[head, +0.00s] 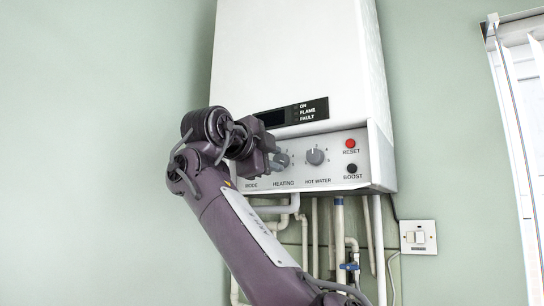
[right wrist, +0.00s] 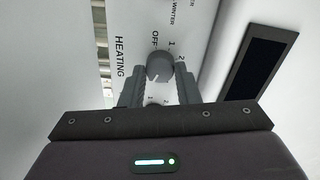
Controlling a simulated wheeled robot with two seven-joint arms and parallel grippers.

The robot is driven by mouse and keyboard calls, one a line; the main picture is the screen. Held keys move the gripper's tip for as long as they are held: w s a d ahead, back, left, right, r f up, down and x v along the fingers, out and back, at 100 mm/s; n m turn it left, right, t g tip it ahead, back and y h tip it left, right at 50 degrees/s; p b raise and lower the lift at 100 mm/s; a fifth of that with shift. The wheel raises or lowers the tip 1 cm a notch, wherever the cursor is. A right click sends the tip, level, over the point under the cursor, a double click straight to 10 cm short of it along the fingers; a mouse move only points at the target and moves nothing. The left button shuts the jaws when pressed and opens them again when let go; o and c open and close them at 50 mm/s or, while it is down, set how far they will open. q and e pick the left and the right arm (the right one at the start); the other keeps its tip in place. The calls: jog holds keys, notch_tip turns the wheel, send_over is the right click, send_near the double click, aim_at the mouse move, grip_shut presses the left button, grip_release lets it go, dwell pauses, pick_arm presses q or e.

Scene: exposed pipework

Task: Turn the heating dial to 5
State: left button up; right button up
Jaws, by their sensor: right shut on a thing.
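The heating dial (head: 283,159) is a round grey knob on the white boiler's control panel, above the word HEATING. My right gripper (head: 274,161) reaches it from the left and partly covers it. In the right wrist view, the two fingers of my right gripper (right wrist: 158,73) are shut on the heating dial (right wrist: 159,66), one on each side. OFF, 1 and 2 show around its upper and right rim there; higher numbers are hidden. A pale mark on the knob points toward the bottom of that view. My left gripper is not in view.
The hot water dial (head: 316,156) is close to the right of the heating dial. A red reset button (head: 350,143) and a black boost button (head: 351,168) sit further right. Pipes (head: 340,235) run below the boiler (head: 300,55). The mode dial is hidden behind my arm.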

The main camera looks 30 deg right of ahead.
jog(key=shift+s+r, duration=0.1)
jog(key=shift+r, duration=0.05)
dwell(0.3)
jog(key=o, duration=0.7)
jog(key=shift+d, duration=0.1)
jog(key=shift+o, duration=1.4)
jog(key=shift+w+d+f, duration=0.15)
jog(key=shift+w+f, duration=0.05)
jog(key=shift+w, duration=0.1)
jog(key=b+v, duration=0.2)
jog(key=v, duration=0.6)
jog(key=shift+d, duration=0.1)
